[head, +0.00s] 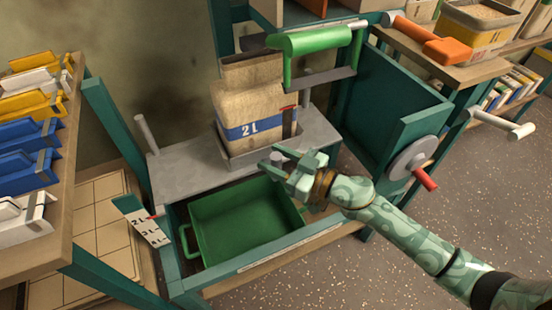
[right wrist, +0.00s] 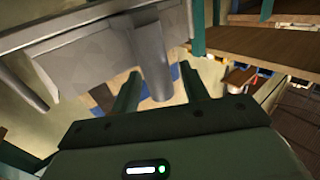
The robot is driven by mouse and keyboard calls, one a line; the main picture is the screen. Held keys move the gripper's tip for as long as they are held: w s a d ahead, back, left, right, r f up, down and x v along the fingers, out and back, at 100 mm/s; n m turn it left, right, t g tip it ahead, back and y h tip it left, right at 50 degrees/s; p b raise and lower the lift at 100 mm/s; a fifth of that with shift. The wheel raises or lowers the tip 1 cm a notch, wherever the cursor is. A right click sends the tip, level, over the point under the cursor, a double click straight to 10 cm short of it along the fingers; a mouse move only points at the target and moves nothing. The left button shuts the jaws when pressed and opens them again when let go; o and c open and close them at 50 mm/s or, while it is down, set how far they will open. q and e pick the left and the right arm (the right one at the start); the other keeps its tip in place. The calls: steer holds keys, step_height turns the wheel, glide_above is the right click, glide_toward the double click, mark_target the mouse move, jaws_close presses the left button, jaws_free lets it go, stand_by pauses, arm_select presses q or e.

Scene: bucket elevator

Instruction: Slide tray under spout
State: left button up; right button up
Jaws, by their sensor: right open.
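A grey tray (head: 236,161) sits on the grey shelf of the green machine, and a beige bag (head: 243,107) marked 2 L stands on it. A green tray (head: 242,222) with side handles lies in the bay below. I cannot tell which part is the spout. My right gripper (head: 279,171) is open at the right front of the grey tray, beside a short grey peg. In the right wrist view, a grey peg (right wrist: 155,68) shows between the open fingers of the right gripper (right wrist: 159,86); contact cannot be told. My left gripper is out of view.
A level gauge (head: 148,222) is on the machine's front left. A wheel with a red handle (head: 425,178) juts out at right. Open floor lies at lower right.

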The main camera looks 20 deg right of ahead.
jaws_close()
steer(key=shift+d, duration=0.4)
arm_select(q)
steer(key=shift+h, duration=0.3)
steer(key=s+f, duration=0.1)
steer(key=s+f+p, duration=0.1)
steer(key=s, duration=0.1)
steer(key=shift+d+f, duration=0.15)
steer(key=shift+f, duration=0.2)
arm_select(e)
steer(key=d, duration=1.1)
steer(key=shift+w+d, duration=0.25)
steer(key=shift+w, duration=0.05)
steer(key=shift+c, duration=0.4)
jaws_free()
steer(key=shift+o, duration=0.4)
steer(key=shift+s+d, duration=0.1)
steer(key=shift+d, duration=0.05)
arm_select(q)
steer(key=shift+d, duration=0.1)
